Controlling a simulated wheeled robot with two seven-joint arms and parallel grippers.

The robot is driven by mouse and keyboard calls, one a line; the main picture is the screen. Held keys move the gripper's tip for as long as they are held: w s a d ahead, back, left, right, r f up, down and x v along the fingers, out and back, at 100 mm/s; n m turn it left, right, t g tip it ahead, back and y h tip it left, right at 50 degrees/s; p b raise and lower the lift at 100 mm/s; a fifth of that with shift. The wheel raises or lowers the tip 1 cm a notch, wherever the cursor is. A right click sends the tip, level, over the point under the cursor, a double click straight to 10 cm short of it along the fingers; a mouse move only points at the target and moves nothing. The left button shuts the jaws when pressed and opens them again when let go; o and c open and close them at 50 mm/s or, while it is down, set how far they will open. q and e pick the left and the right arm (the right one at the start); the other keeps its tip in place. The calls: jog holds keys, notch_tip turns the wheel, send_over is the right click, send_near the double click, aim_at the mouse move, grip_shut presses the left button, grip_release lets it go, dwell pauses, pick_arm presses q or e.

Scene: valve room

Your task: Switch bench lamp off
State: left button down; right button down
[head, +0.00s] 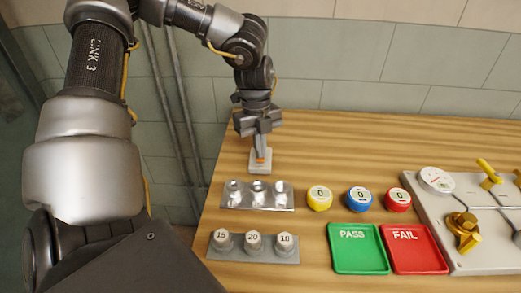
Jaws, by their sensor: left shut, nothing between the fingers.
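My left gripper (260,153) is shut and empty. It points down over a small light-grey box (260,167) at the back left of the wooden bench. No lamp itself shows in the head view. My right gripper is not in view.
On the bench (330,140) are a metal plate with three sockets (257,202), a rack holding weights 15, 20 and 10 (254,257), yellow (319,198), blue (359,199) and red (397,199) dials, green PASS (358,262) and red FAIL (415,262) trays, and a valve panel (455,190).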

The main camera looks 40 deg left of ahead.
pick_arm(q)
notch_tip(320, 180, up, 7)
jog(key=p, duration=0.4)
dwell(0.5)
dwell(0.4)
